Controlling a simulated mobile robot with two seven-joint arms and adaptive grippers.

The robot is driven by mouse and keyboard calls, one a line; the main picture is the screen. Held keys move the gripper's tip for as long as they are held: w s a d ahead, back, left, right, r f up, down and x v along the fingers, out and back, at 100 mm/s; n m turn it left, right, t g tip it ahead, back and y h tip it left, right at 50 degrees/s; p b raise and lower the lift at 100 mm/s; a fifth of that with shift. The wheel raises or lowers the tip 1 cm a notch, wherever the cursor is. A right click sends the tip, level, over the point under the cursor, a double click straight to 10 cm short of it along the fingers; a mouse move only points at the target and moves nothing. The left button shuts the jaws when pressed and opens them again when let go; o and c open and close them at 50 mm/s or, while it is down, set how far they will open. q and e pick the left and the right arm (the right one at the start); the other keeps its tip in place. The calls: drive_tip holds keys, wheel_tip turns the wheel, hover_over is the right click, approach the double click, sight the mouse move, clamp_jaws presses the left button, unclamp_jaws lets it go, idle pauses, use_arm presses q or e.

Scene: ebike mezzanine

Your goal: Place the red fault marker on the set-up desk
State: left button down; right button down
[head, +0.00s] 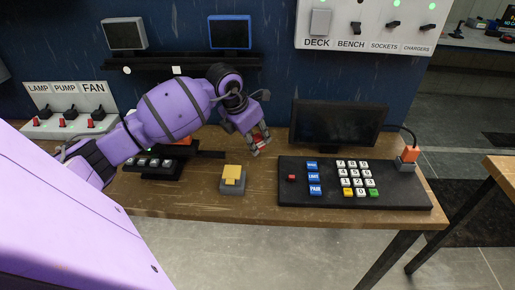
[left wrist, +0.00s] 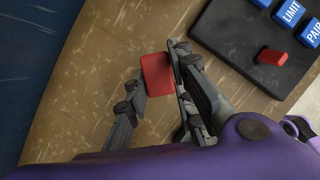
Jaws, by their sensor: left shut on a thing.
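My left gripper (head: 258,143) reaches over the wooden desk (head: 215,212) from the left, in the gap between the yellow-topped button box and the black keypad panel. It is shut on the red fault marker (left wrist: 157,75), a small red block held between the two fingertips in the left wrist view. A bit of the red marker also shows between the fingers in the head view (head: 257,137). The marker appears to be just above the desk; I cannot tell whether it touches. My right gripper is not in view.
The yellow button box (head: 233,180) stands near the front edge. The keypad panel (head: 330,198) and a dark monitor (head: 338,125) are to the right. A switch panel (head: 70,112) is at left. Bare wood lies between button box and keypad. Another wooden table (head: 503,170) is far right.

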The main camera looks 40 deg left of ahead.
sight(258, 147)
use_arm(q)
drive_tip(key=shift+w+d+f, duration=0.2)
drive_tip(key=shift+w+f, duration=0.15)
drive_tip(key=shift+f, duration=0.1)
wheel_tip(258, 147, down, 3)
drive_tip(key=shift+r, duration=0.2)
drive_tip(key=shift+w+f, duration=0.1)
drive_tip(key=shift+f, duration=0.2)
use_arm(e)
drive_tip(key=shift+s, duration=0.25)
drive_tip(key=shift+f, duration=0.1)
use_arm(q)
drive_tip(key=shift+f, duration=0.2)
drive_tip(key=c, duration=1.5)
unclamp_jaws()
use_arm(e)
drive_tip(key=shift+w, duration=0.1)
use_arm(q)
drive_tip(key=shift+r, duration=0.1)
